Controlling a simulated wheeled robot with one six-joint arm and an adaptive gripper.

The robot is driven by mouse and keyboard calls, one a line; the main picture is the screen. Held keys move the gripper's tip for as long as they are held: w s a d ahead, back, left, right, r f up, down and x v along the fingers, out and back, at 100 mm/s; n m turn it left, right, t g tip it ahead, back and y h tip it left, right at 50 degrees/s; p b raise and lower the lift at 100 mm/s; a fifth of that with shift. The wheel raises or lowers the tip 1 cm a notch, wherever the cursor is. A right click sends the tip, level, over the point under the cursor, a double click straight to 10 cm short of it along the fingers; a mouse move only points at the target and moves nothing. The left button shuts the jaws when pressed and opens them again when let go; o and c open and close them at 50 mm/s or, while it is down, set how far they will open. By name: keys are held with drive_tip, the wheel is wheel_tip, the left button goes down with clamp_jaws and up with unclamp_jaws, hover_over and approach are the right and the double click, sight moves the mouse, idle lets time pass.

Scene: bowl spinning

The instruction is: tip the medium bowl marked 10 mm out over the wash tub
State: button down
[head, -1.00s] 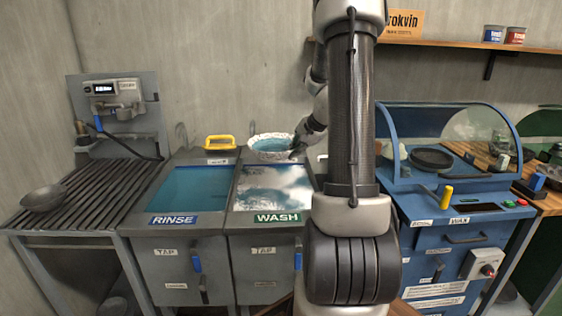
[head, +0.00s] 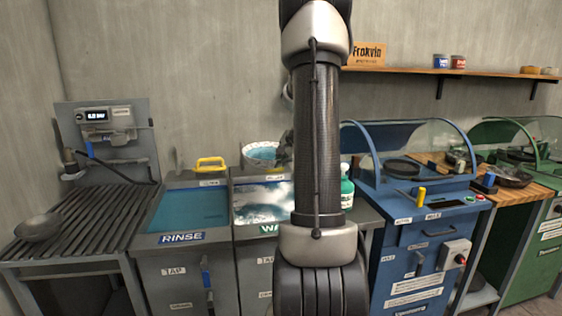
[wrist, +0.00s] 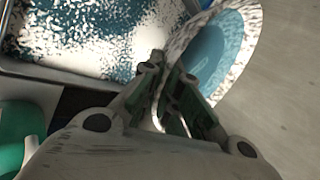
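The bowl (head: 262,153), foam-speckled white on its wall and blue inside, is over the back edge of the wash tub in the head view. The wash tub (head: 235,207) holds blue water with white suds. In the wrist view the bowl (wrist: 222,48) is at the upper right, beside the foamy tub water, and looks tilted. My gripper (wrist: 170,85) has its fingers closed on either side of the bowl's near rim. In the head view my gripper (head: 285,150) is partly hidden by my arm. No 10 mm mark is readable.
The rinse tub (head: 187,210) is left of the wash tub, with a yellow-handled item (head: 210,164) behind it. A green bottle (head: 346,187) stands right of the wash tub. A dark bowl (head: 38,227) lies on the slatted drainer. A blue machine (head: 420,225) stands right.

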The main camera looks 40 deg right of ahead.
wheel_tip(320, 180, down, 10)
drive_tip(key=w+t+h, duration=0.1)
drive_tip(key=t+h, duration=0.1)
drive_tip(key=t, duration=0.9)
drive_tip(key=shift+w+d+r+n, duration=0.15)
drive_tip(key=shift+d+r+n, duration=0.05)
drive_tip(key=shift+d+n, duration=0.1)
drive_tip(key=shift+a, duration=0.15)
idle(0.3)
